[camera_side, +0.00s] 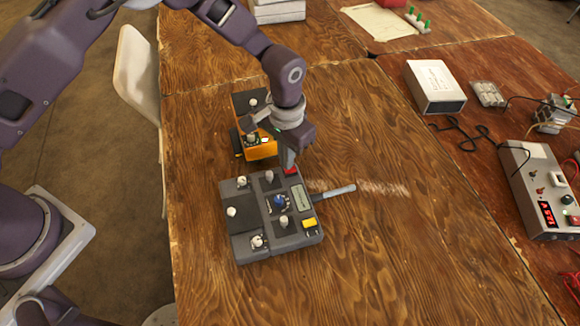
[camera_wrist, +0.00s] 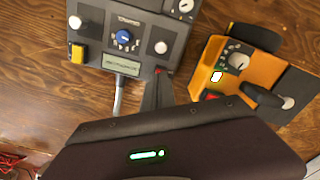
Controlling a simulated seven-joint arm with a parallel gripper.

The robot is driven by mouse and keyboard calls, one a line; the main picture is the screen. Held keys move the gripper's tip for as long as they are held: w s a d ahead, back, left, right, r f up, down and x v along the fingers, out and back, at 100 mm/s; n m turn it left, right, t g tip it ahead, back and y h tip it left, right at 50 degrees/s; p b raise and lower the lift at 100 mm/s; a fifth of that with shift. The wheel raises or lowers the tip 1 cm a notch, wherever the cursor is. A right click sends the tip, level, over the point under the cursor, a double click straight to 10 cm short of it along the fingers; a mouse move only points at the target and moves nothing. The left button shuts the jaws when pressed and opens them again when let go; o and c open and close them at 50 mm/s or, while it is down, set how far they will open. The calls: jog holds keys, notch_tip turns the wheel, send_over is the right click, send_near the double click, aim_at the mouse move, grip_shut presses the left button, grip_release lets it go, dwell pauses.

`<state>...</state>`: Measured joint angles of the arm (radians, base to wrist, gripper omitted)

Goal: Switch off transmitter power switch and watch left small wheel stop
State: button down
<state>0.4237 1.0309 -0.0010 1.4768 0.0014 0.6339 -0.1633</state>
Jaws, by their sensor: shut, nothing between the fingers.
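The transmitter is a grey box (camera_side: 243,222) with white-topped sticks, a blue knob (camera_side: 280,202), a yellow button (camera_side: 309,223) and a small display. It also shows in the wrist view (camera_wrist: 95,13). A red part (camera_side: 291,171) sits at its far right corner. My gripper (camera_side: 289,163) is shut and empty, pointing down at that corner; I cannot tell whether it touches. In the wrist view its narrow tip (camera_wrist: 157,74) lies over the box's edge. I cannot tell which control is the power switch. No left small wheel is clearly identifiable.
An orange and black device (camera_side: 262,150) stands just behind the transmitter, close to my gripper. An antenna-like grey rod (camera_side: 334,193) sticks out right. A white box (camera_side: 435,86) and a power supply with red digits (camera_side: 549,213) stand on the right. The front wood is clear.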

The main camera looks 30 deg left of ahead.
jog(key=shift+f, duration=0.85)
dwell(0.4)
jog(key=shift+r, duration=3.5)
jog(key=shift+r, duration=0.1)
jog(key=s+a+r+n+t, duration=0.1)
jog(key=s+a+r, duration=0.25)
jog(key=r, duration=0.45)
jog(key=s+a+r+t, duration=0.1)
jog(key=s+a+r, duration=0.2)
jog(key=a+r, duration=0.3)
jog(key=s+a+r+n+t, duration=0.1)
jog(key=s+a+r, duration=0.2)
jog(key=r, duration=0.6)
jog(key=s+a+r+t, duration=0.1)
jog(key=s+a, duration=0.2)
jog(key=s, duration=0.5)
jog(key=s+a+r+n+t, duration=0.1)
jog(key=s+a, duration=0.2)
jog(key=s, duration=0.5)
jog(key=shift+s+a+t, duration=0.2)
jog(key=shift+s+t, duration=0.1)
jog(key=shift+s, duration=0.05)
